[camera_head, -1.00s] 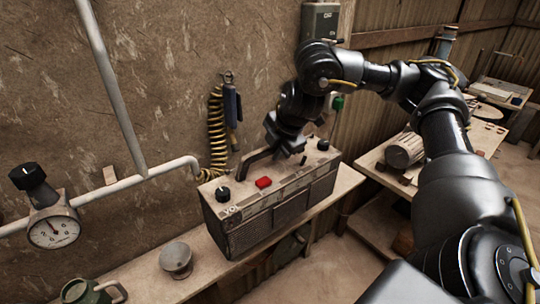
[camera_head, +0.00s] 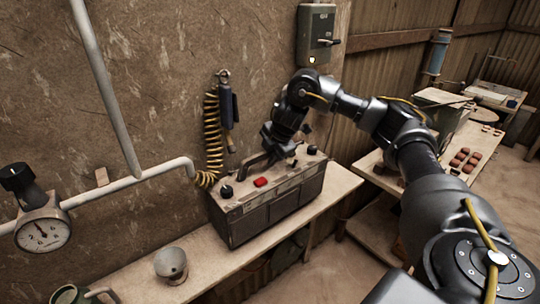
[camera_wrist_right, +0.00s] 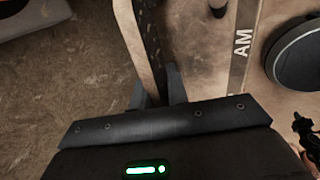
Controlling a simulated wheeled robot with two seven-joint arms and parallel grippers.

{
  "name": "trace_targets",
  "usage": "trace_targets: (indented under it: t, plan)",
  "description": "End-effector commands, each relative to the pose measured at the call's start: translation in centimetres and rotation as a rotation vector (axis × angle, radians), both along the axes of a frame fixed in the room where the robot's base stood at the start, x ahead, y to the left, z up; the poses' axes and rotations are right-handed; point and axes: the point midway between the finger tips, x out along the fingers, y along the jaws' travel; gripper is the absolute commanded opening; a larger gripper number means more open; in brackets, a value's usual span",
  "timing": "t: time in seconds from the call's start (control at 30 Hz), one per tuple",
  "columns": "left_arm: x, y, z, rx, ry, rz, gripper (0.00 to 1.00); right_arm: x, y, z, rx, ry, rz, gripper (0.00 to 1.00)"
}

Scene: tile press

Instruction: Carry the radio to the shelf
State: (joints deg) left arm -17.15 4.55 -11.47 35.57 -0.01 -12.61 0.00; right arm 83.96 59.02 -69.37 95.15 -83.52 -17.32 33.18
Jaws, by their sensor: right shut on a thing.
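The radio (camera_head: 268,210) is a grey-brown box with black knobs, a red button and a carry handle on top. In the head view it is upright at the wooden shelf (camera_head: 335,190) along the wall; I cannot tell whether its base bears fully on it. My right gripper (camera_head: 270,148) is shut on the radio's handle (camera_head: 250,161). In the right wrist view the handle (camera_wrist_right: 149,40) runs between the fingertips (camera_wrist_right: 158,88), above the radio's top (camera_wrist_right: 215,60) with "AM" lettering. My left gripper is not in view.
A pressure gauge (camera_head: 42,234), pipe (camera_head: 130,177) and coiled yellow hose (camera_head: 212,135) are at the wall. A switch box (camera_head: 316,35) hangs above. The shelf right of the radio looks clear.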

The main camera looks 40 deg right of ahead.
Motion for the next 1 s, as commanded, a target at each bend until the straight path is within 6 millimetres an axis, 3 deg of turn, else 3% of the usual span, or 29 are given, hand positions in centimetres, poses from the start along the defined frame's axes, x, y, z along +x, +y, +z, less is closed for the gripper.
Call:
trace_targets:
  t: [0.3,0.63,0.67,0.8,1.0]
  plan:
    - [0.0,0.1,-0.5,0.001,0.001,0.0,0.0,0.4,-0.2,-2.9,0.003,-0.002,-0.001,0.0]
    - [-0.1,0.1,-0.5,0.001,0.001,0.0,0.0,0.3,-0.3,-3.4,0.0,-0.002,-0.001,0.0]
    - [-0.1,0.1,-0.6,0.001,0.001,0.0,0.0,0.2,-0.3,-3.8,-0.002,0.005,-0.001,0.18]
    - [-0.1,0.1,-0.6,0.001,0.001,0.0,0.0,0.2,-0.3,-3.7,-0.001,0.004,0.0,0.37]
    - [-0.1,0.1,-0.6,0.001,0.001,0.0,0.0,0.2,-0.3,-3.6,0.0,0.003,-0.001,0.38]
